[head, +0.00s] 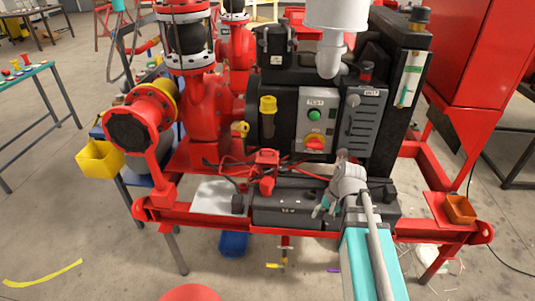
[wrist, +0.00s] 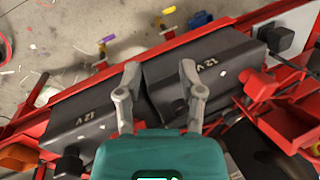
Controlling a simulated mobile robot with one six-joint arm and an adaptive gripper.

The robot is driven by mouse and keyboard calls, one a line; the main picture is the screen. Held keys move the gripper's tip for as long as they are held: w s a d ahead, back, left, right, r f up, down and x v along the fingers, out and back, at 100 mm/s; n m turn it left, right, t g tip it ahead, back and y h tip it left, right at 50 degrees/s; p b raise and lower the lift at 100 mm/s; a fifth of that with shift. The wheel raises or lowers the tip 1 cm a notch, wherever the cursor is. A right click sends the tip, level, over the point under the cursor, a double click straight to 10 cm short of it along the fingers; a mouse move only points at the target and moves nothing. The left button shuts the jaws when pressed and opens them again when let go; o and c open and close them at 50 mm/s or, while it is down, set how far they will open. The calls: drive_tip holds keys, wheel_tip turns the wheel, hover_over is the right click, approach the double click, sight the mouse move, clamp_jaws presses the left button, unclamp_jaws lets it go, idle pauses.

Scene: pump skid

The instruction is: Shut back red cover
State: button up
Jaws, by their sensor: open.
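Two dark 12 V batteries sit side by side on the red skid frame; the left one (head: 290,212) also shows in the wrist view (wrist: 205,78). A small red cover (head: 267,186) is at its back edge, and shows in the wrist view (wrist: 258,85). Behind it is another red box-like part (head: 264,157), seen in the wrist view as an open-looking red shape (wrist: 288,127). I cannot tell which one is the back cover or how far it is open. My gripper (head: 325,207) is open and empty above the batteries, its fingers (wrist: 159,68) apart, clear of both red parts.
The second battery (wrist: 85,120) has a black terminal cap (wrist: 69,164). Red cables run behind the batteries. A control panel (head: 315,118) stands behind. An orange bin (head: 460,209) is at the right, a yellow bin (head: 100,160) at the left.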

drive_tip(key=w+a+m+y+b, duration=0.2)
drive_tip(key=w+a+m+y, duration=0.2)
drive_tip(key=w, duration=0.2)
drive_tip(key=m+y+b, duration=0.6)
drive_tip(key=m+y, duration=0.5)
approach(267, 150)
drive_tip(key=d, duration=0.4)
drive_tip(key=shift+s+f+t, duration=0.1)
drive_tip(key=shift+t, duration=0.3)
drive_tip(key=shift+a, duration=0.2)
drive_tip(key=a, duration=1.3)
drive_tip(key=shift+w+a, duration=0.25)
